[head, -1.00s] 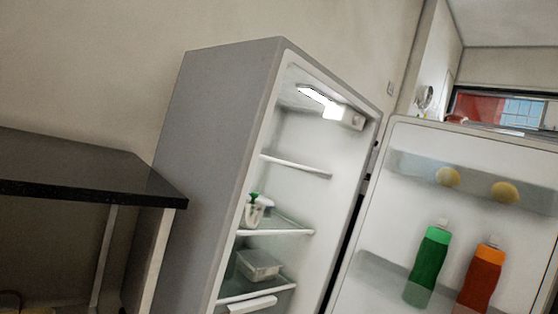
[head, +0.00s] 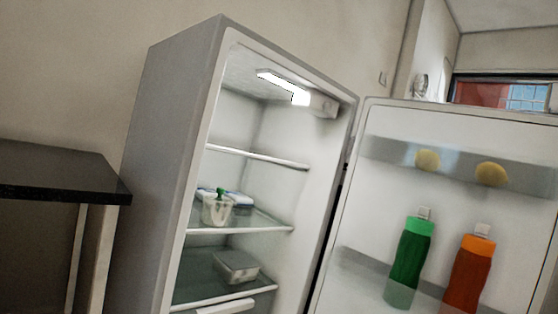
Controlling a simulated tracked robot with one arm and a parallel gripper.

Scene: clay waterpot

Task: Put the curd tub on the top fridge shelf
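The fridge (head: 172,150) stands open in the middle of the head view, tilted in the picture. Its top shelf (head: 258,157) is a white-edged shelf below the lamp and looks empty. On the shelf below (head: 240,230) sits a white tub-like container (head: 216,209) with something green at its top; I cannot tell whether it is the curd tub. A blue and white item (head: 240,200) is partly hidden behind it. My gripper is not in view, so I cannot see whether it holds anything.
A lidded grey box (head: 236,267) sits on a lower shelf. The open door (head: 390,220) fills the right, with two yellow round things (head: 428,160), a green bottle (head: 410,260) and an orange bottle (head: 468,272). A dark counter (head: 60,172) stands left of the fridge.

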